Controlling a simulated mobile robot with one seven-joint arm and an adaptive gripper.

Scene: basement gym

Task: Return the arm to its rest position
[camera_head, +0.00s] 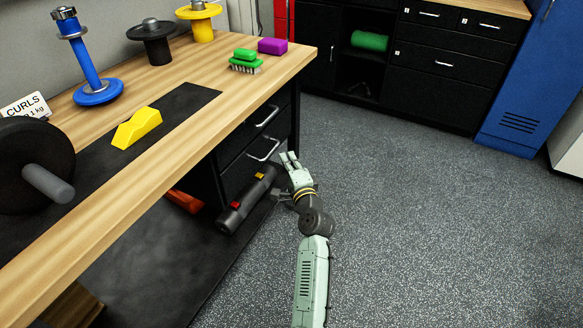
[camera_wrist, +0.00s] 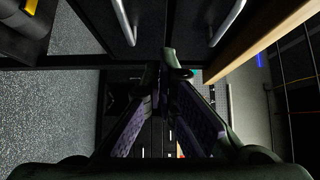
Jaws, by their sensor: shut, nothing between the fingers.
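My gripper (camera_head: 291,158) is at the end of my pale green arm, low in front of the workbench's right end, near the dark drawers (camera_head: 262,138). In the wrist view its two fingers (camera_wrist: 166,75) come together at the tips with nothing between them. The drawer front and two metal handles (camera_wrist: 229,22) show just beyond the fingertips. I cannot tell whether the fingertips touch the drawer front.
The wooden workbench (camera_head: 215,110) fills the left, holding a yellow wedge (camera_head: 137,128), a green brush (camera_head: 246,62) and a purple block (camera_head: 272,46). Open speckled floor (camera_head: 430,220) is to the right.

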